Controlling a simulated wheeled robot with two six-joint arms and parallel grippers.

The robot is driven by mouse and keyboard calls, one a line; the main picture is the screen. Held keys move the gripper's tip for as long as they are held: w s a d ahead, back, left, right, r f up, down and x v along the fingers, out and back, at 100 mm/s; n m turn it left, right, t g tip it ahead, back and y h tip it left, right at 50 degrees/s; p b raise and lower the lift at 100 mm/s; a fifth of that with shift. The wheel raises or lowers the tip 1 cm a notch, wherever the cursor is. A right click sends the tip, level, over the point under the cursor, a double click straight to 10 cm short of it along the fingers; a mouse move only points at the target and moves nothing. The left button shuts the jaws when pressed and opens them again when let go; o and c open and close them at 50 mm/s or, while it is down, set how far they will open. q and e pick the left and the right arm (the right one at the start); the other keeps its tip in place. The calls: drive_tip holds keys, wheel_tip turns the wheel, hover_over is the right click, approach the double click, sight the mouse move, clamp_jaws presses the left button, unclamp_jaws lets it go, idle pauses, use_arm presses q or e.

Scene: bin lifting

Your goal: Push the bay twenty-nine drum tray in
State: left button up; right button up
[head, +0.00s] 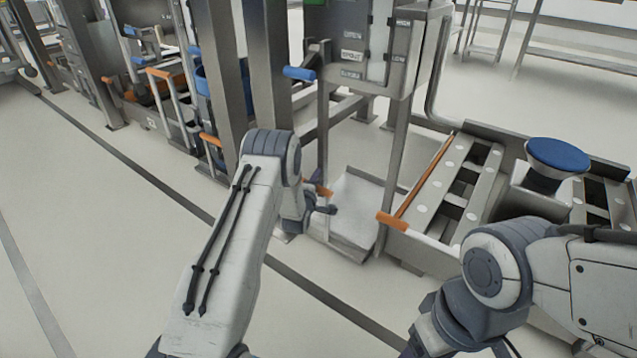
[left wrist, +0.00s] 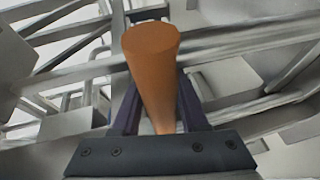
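My left gripper (head: 322,205) is low at the front of the bay, in the middle of the head view. In the left wrist view an orange cylindrical handle (left wrist: 155,65) stands between its two dark fingers, which lie close against both sides. Only small bits of this orange show in the head view. A pale grey tray (head: 352,212) lies low between the posts just right of the gripper. Whether the handle belongs to this tray is hidden. No bay number is readable. My right arm comes in from the right; its gripper is out of the picture.
A grey roller frame (head: 455,185) with an orange-ended bar (head: 392,221) stands to the right, beside a blue round pad (head: 557,154). A grey panel box (head: 375,45) hangs above the tray. More bays line the left. The floor (head: 90,240) in front is clear.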

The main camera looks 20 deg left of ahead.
use_arm(q)
drive_tip(key=shift+o, duration=0.6)
drive_tip(key=shift+s+a, duration=0.1)
drive_tip(key=p+v, duration=0.6)
drive_tip(key=v, duration=0.4)
drive_tip(key=shift+s, duration=0.2)
